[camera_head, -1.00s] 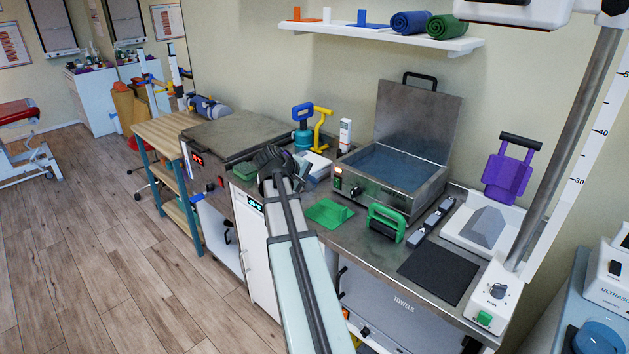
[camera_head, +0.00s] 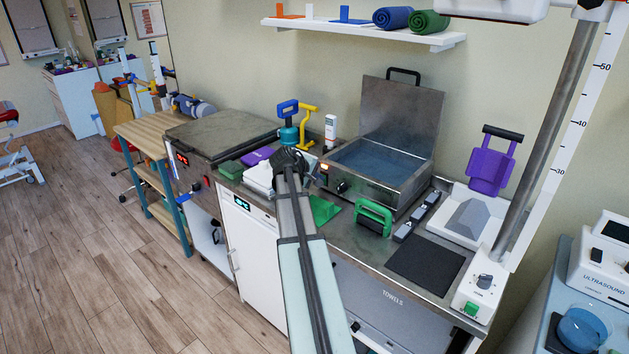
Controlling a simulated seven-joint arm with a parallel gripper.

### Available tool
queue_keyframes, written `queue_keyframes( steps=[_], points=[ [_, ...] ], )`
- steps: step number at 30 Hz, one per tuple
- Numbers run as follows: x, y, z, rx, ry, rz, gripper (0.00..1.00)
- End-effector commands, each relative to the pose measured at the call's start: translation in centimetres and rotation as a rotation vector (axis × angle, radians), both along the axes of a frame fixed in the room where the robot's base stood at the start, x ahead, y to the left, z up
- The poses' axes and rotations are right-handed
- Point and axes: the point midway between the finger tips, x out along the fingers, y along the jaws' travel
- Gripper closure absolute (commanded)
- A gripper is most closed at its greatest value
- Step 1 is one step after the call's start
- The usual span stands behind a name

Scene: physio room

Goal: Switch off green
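A small green switch (camera_head: 471,308) is on the front of a white control box (camera_head: 484,290) at the lower right, below a grey knob. The metal bath (camera_head: 400,196) with its lid raised has a black knob and a small orange-lit part (camera_head: 325,168) on its front. My gripper (camera_head: 290,158) is dark and small in the picture, above the counter just left of the bath. It is well to the left of the green switch. Its fingers are too small and dark to read, and I see nothing clearly held.
A green-framed handle block (camera_head: 373,217), a grey segmented strip (camera_head: 416,218) and a black mat (camera_head: 426,259) lie on the counter between my gripper and the control box. A slanted pole (camera_head: 545,130) rises behind the box. An ultrasound unit (camera_head: 603,262) stands at far right.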

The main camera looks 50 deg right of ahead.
Motion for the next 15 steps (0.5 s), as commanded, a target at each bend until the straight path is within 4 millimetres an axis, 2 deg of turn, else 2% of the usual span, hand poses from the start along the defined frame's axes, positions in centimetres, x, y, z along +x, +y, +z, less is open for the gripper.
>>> queue_keyframes(
  steps=[15],
  points=[
    [0.0,-0.65,0.21,0.001,0.0,0.0,1.0]
  ],
)
